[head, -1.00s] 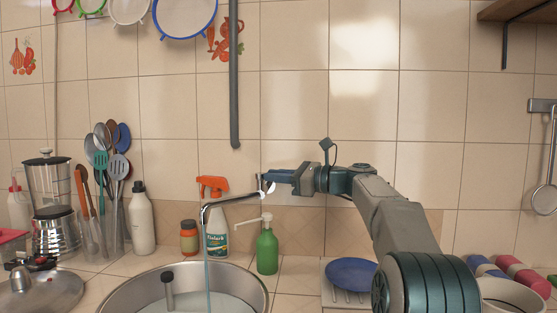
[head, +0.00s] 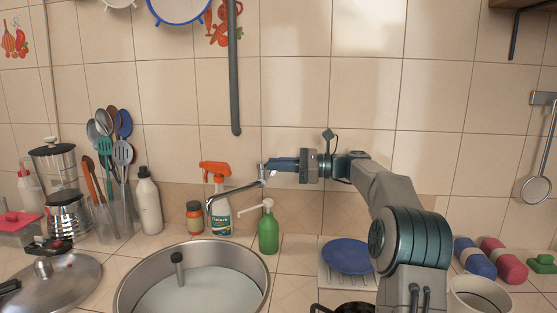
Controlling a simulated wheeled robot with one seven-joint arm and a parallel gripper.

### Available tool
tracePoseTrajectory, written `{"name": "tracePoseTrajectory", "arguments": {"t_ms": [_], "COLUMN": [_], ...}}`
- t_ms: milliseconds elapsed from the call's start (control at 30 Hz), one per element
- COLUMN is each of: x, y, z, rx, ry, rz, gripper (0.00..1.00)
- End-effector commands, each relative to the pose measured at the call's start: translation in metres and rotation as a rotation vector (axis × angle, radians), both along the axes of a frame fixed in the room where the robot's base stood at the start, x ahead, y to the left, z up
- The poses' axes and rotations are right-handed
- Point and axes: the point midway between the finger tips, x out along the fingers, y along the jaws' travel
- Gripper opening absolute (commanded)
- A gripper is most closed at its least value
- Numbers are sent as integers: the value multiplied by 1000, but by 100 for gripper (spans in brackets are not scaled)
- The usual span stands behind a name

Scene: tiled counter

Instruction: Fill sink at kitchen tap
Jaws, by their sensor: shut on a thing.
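The metal sink basin (head: 128,292) is set into the counter at the bottom. Pale water (head: 205,293) lies in it, and a dark upright plug or post (head: 178,268) stands in the water. The chrome tap spout (head: 236,188) reaches left above the basin's far rim, its tip bent down. I see no stream falling from it. My gripper (head: 265,169) comes from the right at the tap's top end and is shut on the tap handle. The handle is mostly hidden by the fingers.
A metal lid (head: 50,282) is at left. The wall above my gripper is clear.

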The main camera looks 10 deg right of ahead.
Motion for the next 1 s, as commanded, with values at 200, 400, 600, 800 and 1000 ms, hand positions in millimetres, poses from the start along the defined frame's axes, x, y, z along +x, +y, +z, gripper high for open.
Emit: {"name": "tracePoseTrajectory", "arguments": {"t_ms": [200,400,600,800,1000], "x": [-1,-1,0,-1,-8], "y": [1,1,0,-2,-28], "z": [1,1,1,1,1], "rx": [3,4,3,2,3], "ry": [-2,-2,-2,-2,-1], "rz": [6,6,5,3,-1], "gripper": [0,15,34,34,34]}}
